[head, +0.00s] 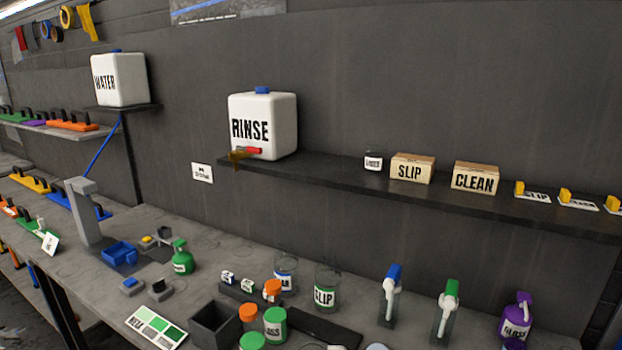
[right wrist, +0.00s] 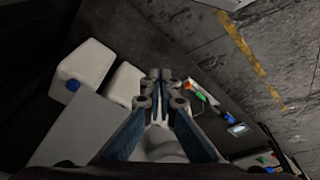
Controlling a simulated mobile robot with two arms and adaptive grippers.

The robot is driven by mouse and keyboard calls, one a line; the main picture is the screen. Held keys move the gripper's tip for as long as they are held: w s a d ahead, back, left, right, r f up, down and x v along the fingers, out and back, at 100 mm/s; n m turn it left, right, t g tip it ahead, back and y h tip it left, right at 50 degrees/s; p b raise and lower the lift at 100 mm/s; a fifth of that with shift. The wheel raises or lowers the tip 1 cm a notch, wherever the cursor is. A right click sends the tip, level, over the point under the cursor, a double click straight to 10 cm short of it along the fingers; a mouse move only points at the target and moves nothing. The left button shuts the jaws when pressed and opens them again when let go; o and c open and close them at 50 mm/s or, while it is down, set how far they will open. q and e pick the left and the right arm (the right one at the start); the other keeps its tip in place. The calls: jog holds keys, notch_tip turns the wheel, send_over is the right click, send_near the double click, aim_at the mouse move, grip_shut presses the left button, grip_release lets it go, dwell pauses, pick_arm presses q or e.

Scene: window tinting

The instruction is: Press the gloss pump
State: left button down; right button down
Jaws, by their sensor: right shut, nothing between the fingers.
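The gloss pump is a purple bottle (head: 515,325) with a white label reading GLOSS, partly legible. It stands upright at the right of the bench in the head view, with a purple pump head (head: 523,298) on top. I cannot make it out in the right wrist view. My right gripper (right wrist: 160,76) shows only in the right wrist view, shut and empty, its fingertips together and apart from the bottle as far as I can see. My left gripper is in neither view.
A dark shelf (head: 335,175) runs above, bearing the RINSE tank (head: 263,128). White containers (right wrist: 82,65) lie left in the right wrist view.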

jog(key=s+f+g+b, duration=0.1)
jog(key=s+f, duration=0.3)
jog(key=f, duration=0.6)
jog(key=s+f+b, duration=0.1)
jog(key=s+f, duration=0.2)
jog(key=f, duration=0.8)
jog(key=s+d+f+b, duration=0.1)
jog(key=s+d+f, duration=0.2)
jog(key=s+f, duration=0.8)
jog(key=shift+s+d+g+b, duration=0.2)
jog(key=shift+s+g+b, duration=0.2)
jog(key=shift+s, duration=0.8)
jog(key=shift+d, duration=0.1)
